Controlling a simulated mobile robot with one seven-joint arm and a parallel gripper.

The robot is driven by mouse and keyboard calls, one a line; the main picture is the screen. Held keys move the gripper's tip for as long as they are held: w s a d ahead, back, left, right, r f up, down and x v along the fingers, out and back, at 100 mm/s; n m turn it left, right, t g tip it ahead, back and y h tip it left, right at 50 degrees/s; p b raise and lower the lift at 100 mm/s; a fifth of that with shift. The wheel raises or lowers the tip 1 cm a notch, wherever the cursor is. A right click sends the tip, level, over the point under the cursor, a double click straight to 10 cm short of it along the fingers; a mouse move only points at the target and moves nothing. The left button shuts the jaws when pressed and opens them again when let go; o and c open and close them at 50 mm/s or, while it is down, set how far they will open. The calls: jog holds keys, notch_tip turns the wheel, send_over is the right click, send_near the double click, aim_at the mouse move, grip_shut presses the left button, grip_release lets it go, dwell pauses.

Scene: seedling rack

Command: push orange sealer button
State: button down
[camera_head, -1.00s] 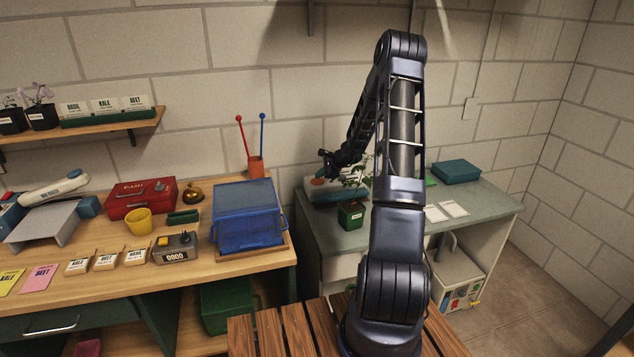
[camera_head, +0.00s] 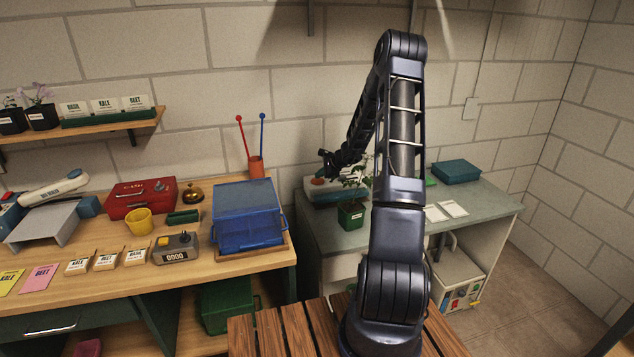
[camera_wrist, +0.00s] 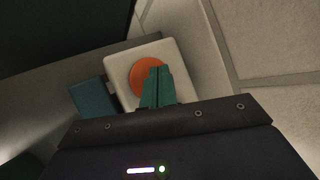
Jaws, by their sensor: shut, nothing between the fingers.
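The orange sealer button (camera_wrist: 139,75) is a round disc on a white housing (camera_wrist: 186,70) in the wrist view. My gripper (camera_wrist: 159,72) is shut and empty. Its green fingertips lie over the right part of the disc in the picture and hide some of it. I cannot tell whether they touch it. In the head view my gripper (camera_head: 325,160) is over the far back left of the grey-green counter, just above a pale and teal machine (camera_head: 318,190). The button cannot be made out clearly there.
A potted plant (camera_head: 351,216) stands in front of the machine, close to my arm. A teal box (camera_head: 456,172) and white cards (camera_head: 446,211) lie further right on the counter (camera_head: 480,205). A blue bin (camera_head: 248,217) stands on the wooden bench to the left. The block wall is close behind.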

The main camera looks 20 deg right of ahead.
aim_at(320, 181)
jog(key=shift+f, duration=0.25)
dwell(0.4)
jog(key=shift+f, duration=0.25)
jog(key=shift+r, duration=0.5)
dwell(0.4)
jog(key=shift+r, duration=3)
